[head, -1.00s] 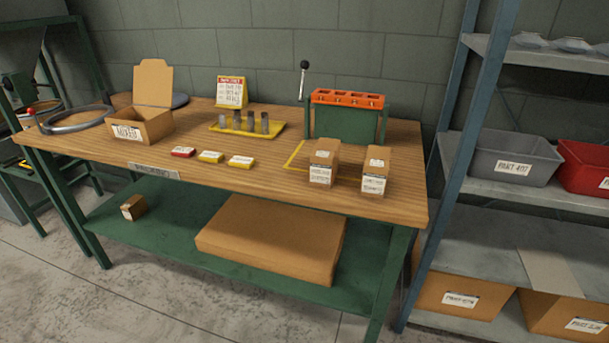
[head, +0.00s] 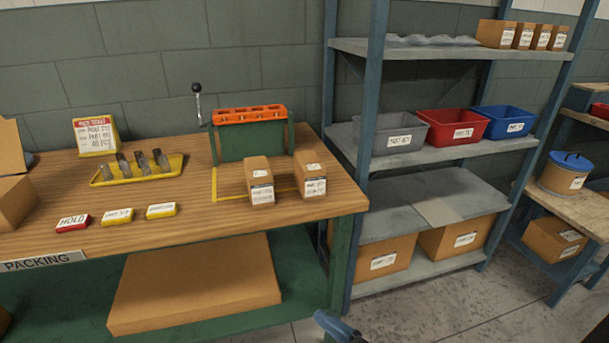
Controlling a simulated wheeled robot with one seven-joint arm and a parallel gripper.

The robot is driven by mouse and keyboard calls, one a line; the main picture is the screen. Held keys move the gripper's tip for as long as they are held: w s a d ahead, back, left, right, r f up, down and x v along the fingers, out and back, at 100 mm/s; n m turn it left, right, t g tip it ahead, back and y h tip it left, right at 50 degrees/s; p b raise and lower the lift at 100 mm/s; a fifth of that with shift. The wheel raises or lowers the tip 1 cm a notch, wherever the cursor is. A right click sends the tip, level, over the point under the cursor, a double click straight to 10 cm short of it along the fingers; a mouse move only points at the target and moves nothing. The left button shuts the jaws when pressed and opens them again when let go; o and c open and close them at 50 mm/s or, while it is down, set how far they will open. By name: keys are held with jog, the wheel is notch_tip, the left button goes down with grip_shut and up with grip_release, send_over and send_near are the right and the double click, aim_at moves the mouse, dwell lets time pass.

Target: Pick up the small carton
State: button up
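Two small brown cartons with white labels stand upright side by side on the right end of the wooden packing table (head: 225,222). Several more small cartons (head: 522,37) stand in a row on the top shelf at right. I cannot tell which one the task names.
An orange-topped green fixture (head: 248,130) with a lever stands behind the table cartons. A yellow tray (head: 112,178) of metal cylinders is left. A blue-framed shelf (head: 408,210) with bins stands right of the table. A large flat box (head: 195,285) lies below.

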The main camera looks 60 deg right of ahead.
jog(key=w+d+m+h, duration=0.2)
jog(key=w+d+h, duration=0.1)
jog(key=w+d, duration=0.35)
jog(key=m+g+h, duration=0.4)
jog(key=h, duration=0.2)
send_near(311, 171)
jog(key=w+d, duration=0.1)
jog(key=d, duration=0.1)
jog(key=w+d+f, duration=0.1)
jog(key=d, duration=0.1)
jog(key=w+d+f, duration=0.1)
jog(key=d, duration=0.1)
jog(key=shift+w+f, duration=0.1)
jog(key=shift+f, duration=0.15)
jog(key=p+x, duration=0.1)
jog(key=x, duration=0.6)
jog(key=shift+w+d+f, duration=0.1)
jog(key=shift+w, duration=0.1)
jog(key=c, duration=1.5)
